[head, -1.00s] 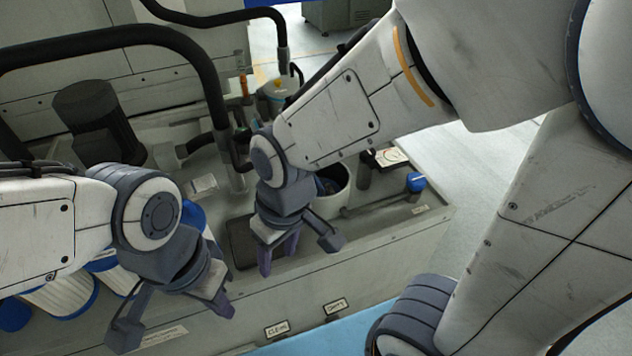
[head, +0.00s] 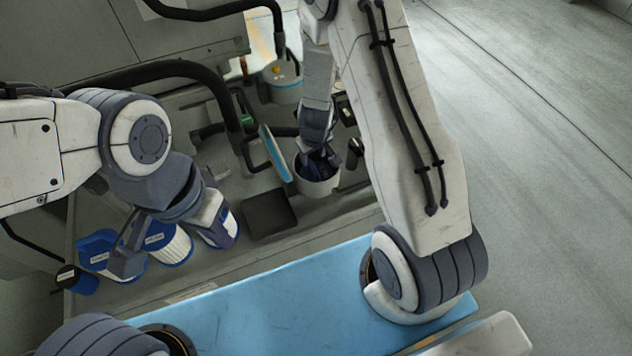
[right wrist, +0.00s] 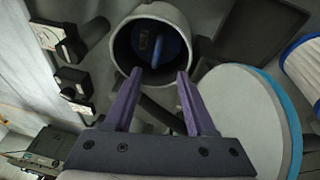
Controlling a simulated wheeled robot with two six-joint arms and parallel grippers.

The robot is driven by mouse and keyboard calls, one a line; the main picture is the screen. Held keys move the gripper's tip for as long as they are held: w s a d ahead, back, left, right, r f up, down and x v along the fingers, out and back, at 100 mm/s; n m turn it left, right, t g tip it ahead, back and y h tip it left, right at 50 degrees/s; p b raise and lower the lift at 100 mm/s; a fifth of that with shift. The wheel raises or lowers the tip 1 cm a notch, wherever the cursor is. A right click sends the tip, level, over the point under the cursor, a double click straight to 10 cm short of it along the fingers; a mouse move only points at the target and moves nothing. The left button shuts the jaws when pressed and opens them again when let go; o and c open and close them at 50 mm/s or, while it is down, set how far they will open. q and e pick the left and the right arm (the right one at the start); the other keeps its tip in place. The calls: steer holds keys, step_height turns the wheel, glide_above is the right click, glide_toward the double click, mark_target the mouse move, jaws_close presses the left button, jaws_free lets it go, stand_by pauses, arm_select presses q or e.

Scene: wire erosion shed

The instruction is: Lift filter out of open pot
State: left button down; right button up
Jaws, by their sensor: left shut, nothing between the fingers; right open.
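The open pot (head: 318,188) stands on the bench, a grey round vessel. In the right wrist view the pot (right wrist: 121,48) shows from above, with a blue filter (right wrist: 150,42) with a bar across its top inside. My right gripper (head: 322,153) is over the pot's mouth, pointing down. In the right wrist view its two purple fingers (right wrist: 158,74) are apart and empty, with tips near the pot's near rim. How deep they reach is unclear. My left gripper (head: 222,240) is shut and empty, in front of the white pleated filters at the left.
A grey disc with a blue rim (head: 275,153) stands tilted beside the pot; it is large in the right wrist view (right wrist: 240,120). A dark square tray (head: 270,213) lies left of the pot. White blue-capped filters (head: 170,245) stand further left. Black hoses (head: 190,75) arch behind.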

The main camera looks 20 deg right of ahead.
mark_target(313, 167)
steer(key=x, duration=0.2)
steer(key=b+x, duration=0.1)
steer(key=x, duration=0.3)
steer(key=shift+s+d+f, duration=0.15)
steer(key=shift+d, duration=0.2)
steer(key=shift+w+x, duration=0.2)
steer(key=shift+x, duration=2.7)
jaws_close()
steer(key=shift+a, duration=0.1)
steer(key=shift+w, duration=0.1)
